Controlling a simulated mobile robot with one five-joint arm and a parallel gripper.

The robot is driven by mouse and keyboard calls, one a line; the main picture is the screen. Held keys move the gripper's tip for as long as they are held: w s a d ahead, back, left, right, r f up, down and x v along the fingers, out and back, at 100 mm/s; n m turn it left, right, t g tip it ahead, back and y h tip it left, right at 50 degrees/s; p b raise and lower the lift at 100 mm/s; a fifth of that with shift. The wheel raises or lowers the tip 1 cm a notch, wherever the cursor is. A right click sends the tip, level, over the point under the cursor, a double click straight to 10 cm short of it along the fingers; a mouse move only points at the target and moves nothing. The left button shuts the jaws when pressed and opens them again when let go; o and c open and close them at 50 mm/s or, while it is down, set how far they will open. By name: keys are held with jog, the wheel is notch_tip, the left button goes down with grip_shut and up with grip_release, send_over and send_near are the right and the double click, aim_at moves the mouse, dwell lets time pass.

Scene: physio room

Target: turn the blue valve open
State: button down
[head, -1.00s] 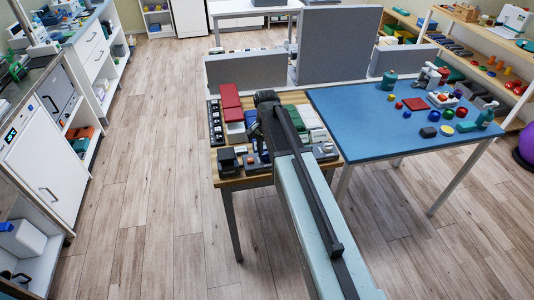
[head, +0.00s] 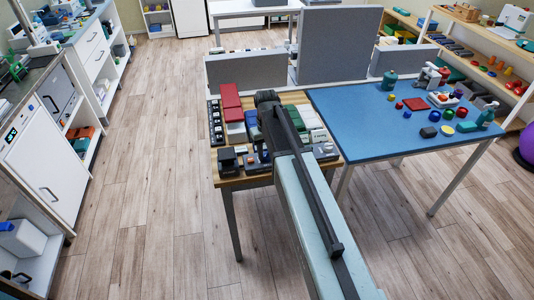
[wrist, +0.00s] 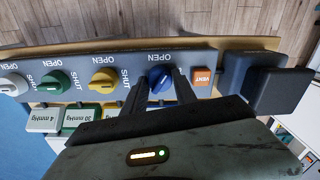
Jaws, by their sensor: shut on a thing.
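The blue valve (wrist: 159,76) is a round knob on a grey panel (wrist: 130,72) in the wrist view. An OPEN label stands above it in the picture. My gripper (wrist: 161,86) has one finger on each side of the blue knob and is shut on it. The knob's exact pointing is partly hidden between the fingers, and a SHUT label by it cannot be made out. In the head view my arm covers the gripper and the blue valve.
Yellow (wrist: 103,80), green (wrist: 56,83) and white (wrist: 13,85) valves stand in a row left of the blue one. An orange VENT button (wrist: 202,77) and dark boxes (wrist: 247,75) are on its right. A blue table (head: 400,130) with small items adjoins the wooden table.

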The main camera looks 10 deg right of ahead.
aim_at(267, 154)
jog(key=n, duration=0.6)
jog(key=shift+n, duration=0.3)
dwell(0.4)
jog(key=c, duration=1)
grip_release()
notch_tip(267, 154, up, 8)
jog(key=p, duration=0.8)
jog(key=shift+f, duration=0.1)
